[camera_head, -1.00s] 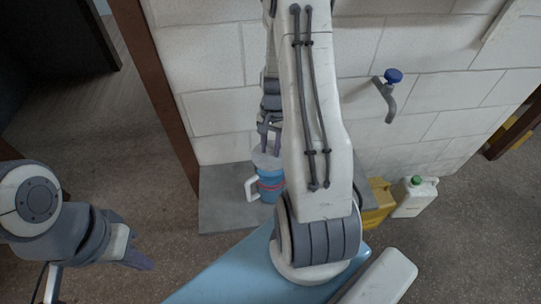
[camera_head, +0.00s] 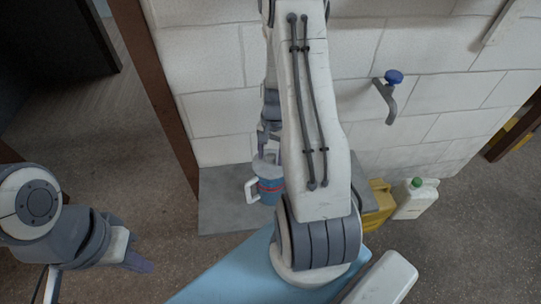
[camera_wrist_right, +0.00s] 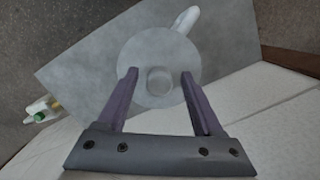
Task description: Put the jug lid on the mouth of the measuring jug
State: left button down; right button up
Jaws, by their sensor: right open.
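The measuring jug (camera_head: 271,192) is blue with a red band and a white handle on its left. It stands upright on a grey slab. The jug lid (camera_wrist_right: 135,60), a grey disc with a round knob, lies over the jug's mouth; I cannot tell if it is fully seated. It also shows in the head view (camera_head: 262,168), partly hidden by my right arm. My right gripper (camera_wrist_right: 158,74) is open above the lid, one finger on each side of the knob, with gaps. My left gripper (camera_head: 140,264) hangs at the lower left, away from the jug; its jaws are unclear.
The grey slab (camera_head: 222,206) has bare room left of the jug. A white wall (camera_head: 225,60) rises behind it, with a blue-handled tap (camera_head: 388,90). A yellow container (camera_head: 378,208) and a white canister (camera_head: 414,200) with a green cap stand at the right.

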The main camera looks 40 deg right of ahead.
notch_tip(320, 180, up, 11)
jog(key=d+p, duration=0.1)
jog(key=p, duration=0.1)
jog(key=w+a+r+n, duration=0.2)
jog(key=a+r+n, duration=0.3)
jog(key=a, duration=0.6)
jog(key=s+a+r+n, duration=0.2)
jog(key=a+n, duration=0.1)
jog(key=a, duration=0.2)
jog(key=s+a+r+n, duration=0.2)
jog(key=a, duration=0.4)
jog(key=s+a+r+n, duration=0.3)
jog(key=s+a+n, duration=0.7)
jog(key=s, duration=0.4)
jog(key=shift+s+t, duration=0.2)
jog(key=shift+t, duration=0.1)
jog(key=shift+r, duration=0.15)
notch_tip(320, 180, up, 12)
jog(key=p, duration=1.2)
